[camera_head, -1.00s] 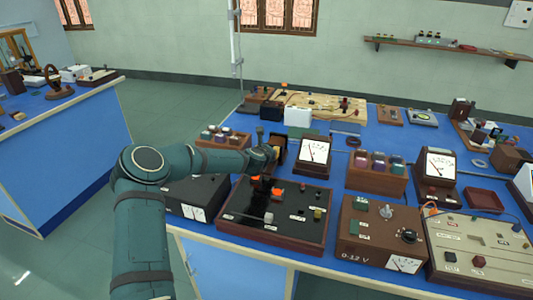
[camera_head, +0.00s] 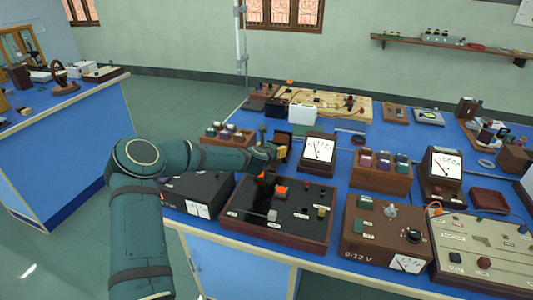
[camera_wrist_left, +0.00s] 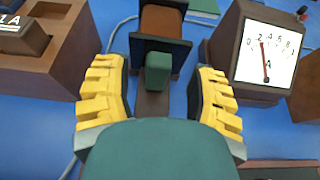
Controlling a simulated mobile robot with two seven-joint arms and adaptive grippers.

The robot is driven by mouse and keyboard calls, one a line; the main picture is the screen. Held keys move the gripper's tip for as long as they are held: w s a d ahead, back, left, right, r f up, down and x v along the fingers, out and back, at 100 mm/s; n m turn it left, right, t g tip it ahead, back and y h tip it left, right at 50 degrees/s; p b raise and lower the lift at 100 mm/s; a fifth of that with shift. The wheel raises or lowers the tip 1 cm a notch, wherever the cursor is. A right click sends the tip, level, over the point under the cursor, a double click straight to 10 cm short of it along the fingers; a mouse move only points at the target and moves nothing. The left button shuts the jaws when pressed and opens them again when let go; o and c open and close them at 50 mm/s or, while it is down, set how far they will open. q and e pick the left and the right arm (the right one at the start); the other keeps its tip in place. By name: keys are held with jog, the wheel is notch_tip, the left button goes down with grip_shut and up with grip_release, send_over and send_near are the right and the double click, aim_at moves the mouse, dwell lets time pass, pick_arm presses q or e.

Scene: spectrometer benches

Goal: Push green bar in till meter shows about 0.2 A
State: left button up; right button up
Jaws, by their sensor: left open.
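The green bar (camera_wrist_left: 158,70) stands end-on between my left gripper's yellow fingers in the left wrist view. My left gripper (camera_wrist_left: 160,98) is open, with a gap on each side of the bar. Beyond the bar is a brown coil (camera_wrist_left: 161,20) with dark end plates; how deep the bar sits in it is hidden. The ammeter (camera_wrist_left: 268,48) is right of the coil, its needle near the 0.2 mark. My right gripper is not in view.
A wooden block (camera_wrist_left: 62,67) stands close left of the gripper. In the head view, a dark switch board (camera_head: 300,232) lies in front, a 0-12 V supply (camera_head: 375,240) at its right. A resistor rack (camera_head: 381,178) stands right of the ammeter.

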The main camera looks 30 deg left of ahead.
pick_arm(q)
jog(key=v, duration=0.9)
jog(key=shift+s+d, duration=0.1)
jog(key=shift+s, duration=0.25)
